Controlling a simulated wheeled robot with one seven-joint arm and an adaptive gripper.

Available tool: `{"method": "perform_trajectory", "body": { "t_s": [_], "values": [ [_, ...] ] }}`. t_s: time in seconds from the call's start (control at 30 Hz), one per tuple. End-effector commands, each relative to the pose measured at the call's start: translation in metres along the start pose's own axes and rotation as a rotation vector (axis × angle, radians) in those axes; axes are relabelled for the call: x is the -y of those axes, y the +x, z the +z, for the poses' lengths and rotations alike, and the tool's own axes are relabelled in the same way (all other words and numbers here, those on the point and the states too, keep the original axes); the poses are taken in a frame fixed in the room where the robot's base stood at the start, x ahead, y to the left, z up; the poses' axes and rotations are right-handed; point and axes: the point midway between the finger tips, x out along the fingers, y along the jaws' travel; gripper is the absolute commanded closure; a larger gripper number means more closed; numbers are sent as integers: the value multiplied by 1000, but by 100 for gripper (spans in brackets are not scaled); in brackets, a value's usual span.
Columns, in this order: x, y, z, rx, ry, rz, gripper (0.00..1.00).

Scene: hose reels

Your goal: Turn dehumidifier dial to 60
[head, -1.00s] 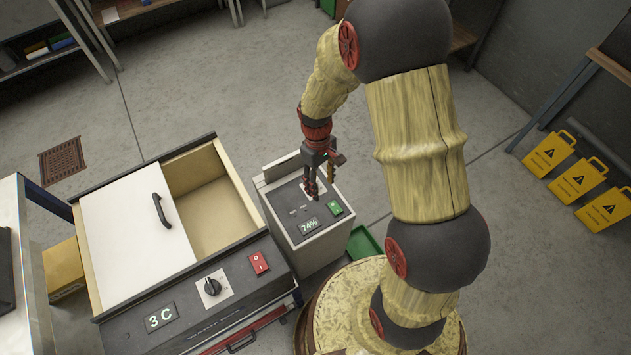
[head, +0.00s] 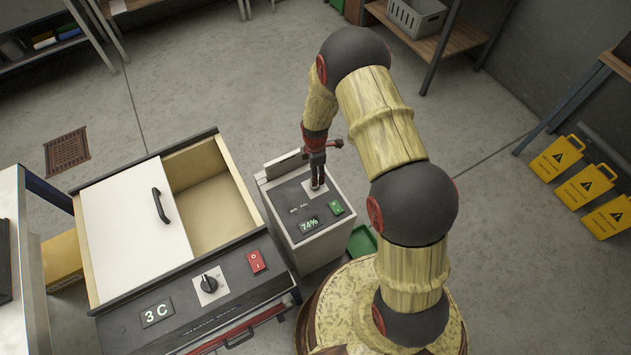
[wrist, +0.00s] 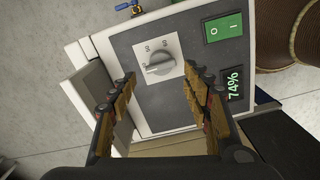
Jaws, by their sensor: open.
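The dehumidifier (head: 290,237) is a pale box with a dark top panel, standing right of the chest with the sliding lid. Its dial (wrist: 158,62) is a grey knob on a white plate with small numbers around it, too small to read surely. Its display (wrist: 235,84) reads 74%, and it also shows in the head view (head: 309,224). My gripper (head: 317,186) points down over the dial end of the panel and hides the knob in the head view. In the wrist view my gripper (wrist: 162,80) is open, its fingers either side of and short of the dial, with nothing between them.
A green switch (wrist: 223,27) sits beside the display. The chest (head: 205,250) has its own black knob (head: 208,284), a red switch (head: 256,261) and a 3 C display. A green bin (head: 361,243) stands right of the dehumidifier. Yellow signs (head: 586,183) stand far right.

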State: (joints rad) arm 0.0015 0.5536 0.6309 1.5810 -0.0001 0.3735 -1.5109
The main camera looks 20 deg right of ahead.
Motion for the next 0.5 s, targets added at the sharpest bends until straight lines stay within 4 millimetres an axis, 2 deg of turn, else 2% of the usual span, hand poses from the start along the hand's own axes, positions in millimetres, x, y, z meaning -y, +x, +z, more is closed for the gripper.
{"method": "perform_trajectory", "body": {
  "t_s": [0.03,0.3,0.5],
  "values": [
    [1,10,0,0,1,-3,51],
    [2,51,0,0,3,-4,51],
    [2,68,0,0,3,-3,51]
  ]
}}
